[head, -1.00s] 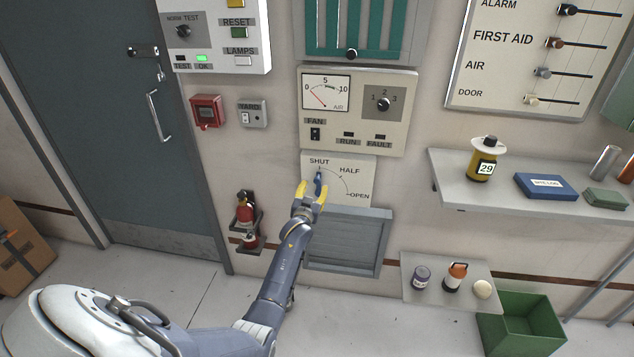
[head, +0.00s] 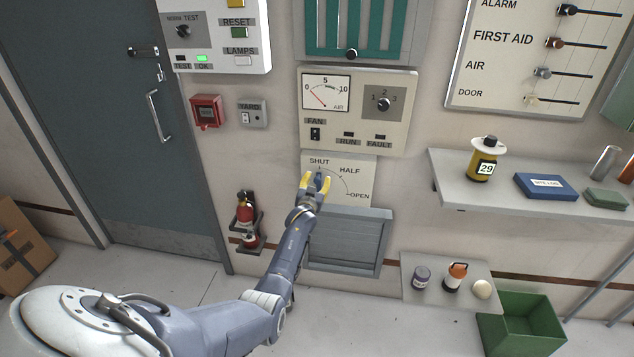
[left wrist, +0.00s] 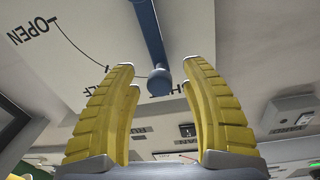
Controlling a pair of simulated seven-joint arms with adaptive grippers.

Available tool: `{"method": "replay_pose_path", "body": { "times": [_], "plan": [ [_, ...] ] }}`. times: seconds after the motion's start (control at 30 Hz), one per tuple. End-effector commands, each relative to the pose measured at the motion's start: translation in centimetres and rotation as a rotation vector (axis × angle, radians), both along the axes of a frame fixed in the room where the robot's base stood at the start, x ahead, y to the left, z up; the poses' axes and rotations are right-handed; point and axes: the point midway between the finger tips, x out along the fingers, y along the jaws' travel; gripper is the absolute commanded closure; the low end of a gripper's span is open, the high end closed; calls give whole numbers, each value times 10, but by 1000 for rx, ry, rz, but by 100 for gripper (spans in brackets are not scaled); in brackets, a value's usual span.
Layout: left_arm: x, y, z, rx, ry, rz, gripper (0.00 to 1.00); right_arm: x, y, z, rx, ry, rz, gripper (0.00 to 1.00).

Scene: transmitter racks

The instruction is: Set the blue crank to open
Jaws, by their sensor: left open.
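The blue crank (left wrist: 150,35) is mounted on a white dial plate (head: 345,167) marked SHUT, HALF and OPEN along a curved line. In the left wrist view the crank's arm runs down from the top edge to a round blue knob (left wrist: 161,82), which points toward the SHUT end. My left gripper (head: 316,179) has yellow fingers, open, in front of the plate just below SHUT. In the left wrist view the knob shows between the open fingertips (left wrist: 163,72), with gaps on both sides. In the head view the gripper hides most of the crank. My right gripper is out of view.
A fan panel (head: 358,112) sits above the dial plate and a grey louvred vent (head: 350,243) below it. A fire extinguisher (head: 247,218) hangs to the left. A shelf (head: 465,190) juts out to the right, with a lower small shelf (head: 415,290) beneath.

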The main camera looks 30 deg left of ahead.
Motion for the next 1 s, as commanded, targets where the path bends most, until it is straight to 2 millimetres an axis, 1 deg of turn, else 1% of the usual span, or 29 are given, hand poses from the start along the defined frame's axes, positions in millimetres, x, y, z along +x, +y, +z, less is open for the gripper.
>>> {"method": "replay_pose_path", "body": {
  "times": [0.03, 0.07, 0.4, 0.47, 0.87, 0.97, 1.0],
  "plan": [
    [0, 0, 0, 0, 0, 0, 51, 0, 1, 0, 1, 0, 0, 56],
    [0, 0, 0, 0, 0, 0, 55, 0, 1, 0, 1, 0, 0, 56],
    [0, 0, 0, 0, 0, 0, 94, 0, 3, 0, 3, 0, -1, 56],
    [0, 0, 0, 0, 0, 0, 100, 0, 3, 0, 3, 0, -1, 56],
    [1, -2, 0, 1, 0, -1, 100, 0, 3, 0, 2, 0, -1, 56],
    [5, -9, 0, 13, 5, -9, 100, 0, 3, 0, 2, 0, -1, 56],
    [8, -15, 0, 22, 8, -15, 100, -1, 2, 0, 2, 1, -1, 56]
  ]
}}
